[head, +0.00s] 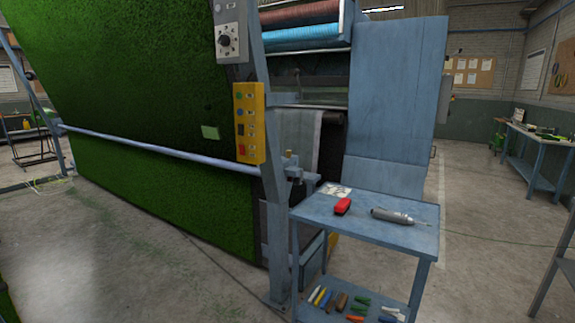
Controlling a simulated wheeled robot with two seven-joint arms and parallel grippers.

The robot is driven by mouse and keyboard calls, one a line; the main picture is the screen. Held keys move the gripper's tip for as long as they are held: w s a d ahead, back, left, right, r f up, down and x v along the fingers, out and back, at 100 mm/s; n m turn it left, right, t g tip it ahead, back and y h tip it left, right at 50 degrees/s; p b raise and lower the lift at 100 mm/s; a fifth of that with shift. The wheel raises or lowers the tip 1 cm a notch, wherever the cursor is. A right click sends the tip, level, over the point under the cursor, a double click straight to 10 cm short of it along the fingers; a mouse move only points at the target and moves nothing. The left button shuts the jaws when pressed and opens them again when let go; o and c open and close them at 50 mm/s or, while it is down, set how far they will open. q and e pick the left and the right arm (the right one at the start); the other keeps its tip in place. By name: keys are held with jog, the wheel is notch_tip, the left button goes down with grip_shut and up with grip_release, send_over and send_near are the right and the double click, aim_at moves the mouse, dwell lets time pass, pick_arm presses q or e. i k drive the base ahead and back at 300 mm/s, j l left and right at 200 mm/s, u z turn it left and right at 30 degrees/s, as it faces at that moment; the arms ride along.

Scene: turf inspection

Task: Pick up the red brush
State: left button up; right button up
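The red brush (342,206) lies on the top of a blue metal cart (362,233) at the lower right of the head view. It is small, with a red upper body and a dark underside. A grey cylindrical tool (391,215) with a thin tip lies just right of it, apart from it. A paper sheet (334,190) lies behind it at the cart's back left corner. Neither of my grippers is in view.
The cart's lower shelf holds several coloured hand tools (340,301). A machine post with a yellow button box (249,122) stands left of the cart. Green turf (130,90) fills the left. A workbench (540,140) stands far right.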

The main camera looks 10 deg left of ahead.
aim_at(340, 208)
jog(key=i+j, duration=0.15)
jog(key=i, duration=0.35)
jog(key=i+j, duration=0.15)
jog(key=i, duration=0.4)
jog(key=i+j, duration=0.15)
jog(key=i, duration=0.35)
jog(key=l+z, duration=0.05)
